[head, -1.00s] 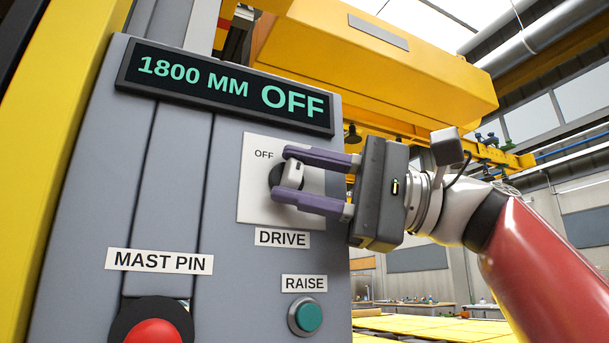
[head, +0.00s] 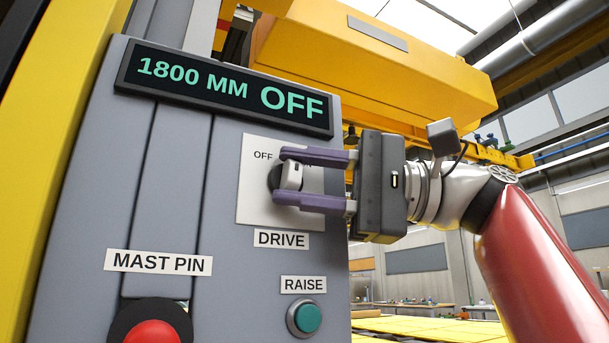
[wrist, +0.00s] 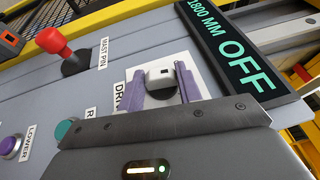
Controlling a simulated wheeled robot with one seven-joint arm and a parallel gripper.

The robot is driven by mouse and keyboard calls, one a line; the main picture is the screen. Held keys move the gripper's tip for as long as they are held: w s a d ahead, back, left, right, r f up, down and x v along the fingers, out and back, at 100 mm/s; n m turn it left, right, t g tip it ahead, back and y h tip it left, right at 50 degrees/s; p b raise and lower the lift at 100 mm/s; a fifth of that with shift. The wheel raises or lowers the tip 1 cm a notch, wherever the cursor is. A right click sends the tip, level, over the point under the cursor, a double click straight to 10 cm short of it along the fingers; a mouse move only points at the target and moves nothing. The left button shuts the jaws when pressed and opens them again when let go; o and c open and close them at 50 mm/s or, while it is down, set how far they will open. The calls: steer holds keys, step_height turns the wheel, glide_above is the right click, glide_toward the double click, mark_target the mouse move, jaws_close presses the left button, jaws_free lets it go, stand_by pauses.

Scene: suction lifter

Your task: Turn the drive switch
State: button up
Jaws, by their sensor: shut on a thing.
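The drive switch (head: 291,176) is a light grey knob on a dark round base, on a white plate (head: 255,207) above the DRIVE label (head: 281,240). My gripper (head: 283,178) reaches in from the right, its two purple fingers above and below the knob. It is shut on the knob. In the wrist view the knob (wrist: 160,76) sits between the fingers (wrist: 163,90). The display (head: 225,87) reads 1800 MM OFF. The plate's OFF mark shows; the mark to its right is mostly hidden behind the upper finger.
Below the switch is the teal RAISE button (head: 307,318). The red MAST PIN knob (head: 153,333) is at lower left. The wrist view also shows a purple LOWER button (wrist: 9,146). A yellow beam (head: 380,60) hangs behind the panel.

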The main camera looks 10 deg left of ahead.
steer(key=o, duration=1)
steer(key=shift+w+d+f, duration=0.15)
steer(key=shift+w+d, duration=0.05)
steer(key=shift+d, duration=1.05)
steer(key=shift+w+d+f, duration=0.15)
steer(key=shift+w+d, duration=0.1)
steer(key=shift+d, duration=1.05)
steer(key=shift+w+d+f, duration=0.15)
steer(key=shift+w+d, duration=0.05)
steer(key=shift+d, duration=1.05)
steer(key=shift+c, duration=0.3)
